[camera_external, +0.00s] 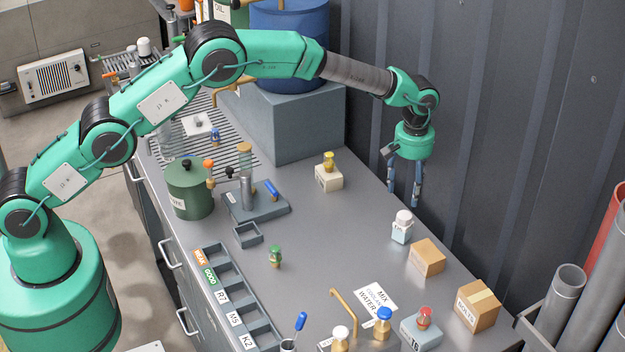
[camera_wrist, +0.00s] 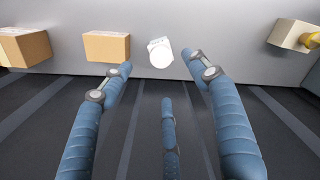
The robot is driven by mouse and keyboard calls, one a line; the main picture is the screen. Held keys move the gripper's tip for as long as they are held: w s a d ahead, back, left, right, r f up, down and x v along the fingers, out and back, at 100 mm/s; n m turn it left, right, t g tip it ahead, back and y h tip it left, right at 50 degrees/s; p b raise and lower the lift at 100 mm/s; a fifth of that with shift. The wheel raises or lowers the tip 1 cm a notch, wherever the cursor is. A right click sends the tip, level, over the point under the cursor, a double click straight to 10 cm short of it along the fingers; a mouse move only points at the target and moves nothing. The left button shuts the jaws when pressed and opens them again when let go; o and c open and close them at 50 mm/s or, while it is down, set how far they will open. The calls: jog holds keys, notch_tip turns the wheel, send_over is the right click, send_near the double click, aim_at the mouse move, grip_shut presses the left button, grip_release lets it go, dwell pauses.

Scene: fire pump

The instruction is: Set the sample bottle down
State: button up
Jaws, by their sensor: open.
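A small pale bottle with a white cap (camera_external: 402,228) stands upright on the grey counter (camera_external: 330,235), near its wall-side edge. I take it for the sample bottle, though its label cannot be read. It also shows in the wrist view (camera_wrist: 160,54), just past my fingertips. My gripper (camera_external: 404,198) is open and empty, pointing down close above and behind the bottle, on the wall side. In the wrist view my gripper's (camera_wrist: 160,72) fingers are spread wide, with clear space between them and the bottle. No finger visibly touches it.
Cardboard boxes (camera_external: 427,258) (camera_external: 477,306) stand to the bottle's right. A beige block with a yellow-topped piece (camera_external: 328,176) stands to its left. A labelled rack (camera_external: 232,290) lies along the front edge. The dark corrugated wall (camera_external: 480,130) is close behind my gripper. Mid-counter is mostly clear.

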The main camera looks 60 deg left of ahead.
jog(key=s+a+r+m, duration=0.1)
jog(key=s+a+r, duration=0.15)
jog(key=r, duration=0.45)
jog(key=s+a+r+t, duration=0.1)
jog(key=s+r, duration=0.3)
jog(key=r, duration=0.2)
jog(key=s+a+r+m, duration=0.1)
jog(key=s+a+r, duration=0.15)
jog(key=r, duration=0.45)
jog(key=s+a+r+m+t, duration=0.2)
jog(key=s+a+r+m, duration=0.15)
jog(key=s+r, duration=1.3)
jog(key=s+a+r+m+t, duration=0.1)
jog(key=s+a, duration=0.1)
jog(key=s, duration=0.8)
jog(key=s+a+r, duration=0.1)
jog(key=s+a, duration=0.1)
jog(key=s, duration=0.8)
jog(key=s+a+f+m, duration=0.1)
jog(key=s+f, duration=0.1)
jog(key=s, duration=0.7)
jog(key=s+a+f+m+t, duration=0.1)
jog(key=s+f, duration=0.2)
jog(key=s, duration=0.7)
jog(key=shift+a+f+m+t, duration=0.15)
jog(key=shift+a+m+t, duration=0.1)
jog(key=shift+m+t, duration=0.1)
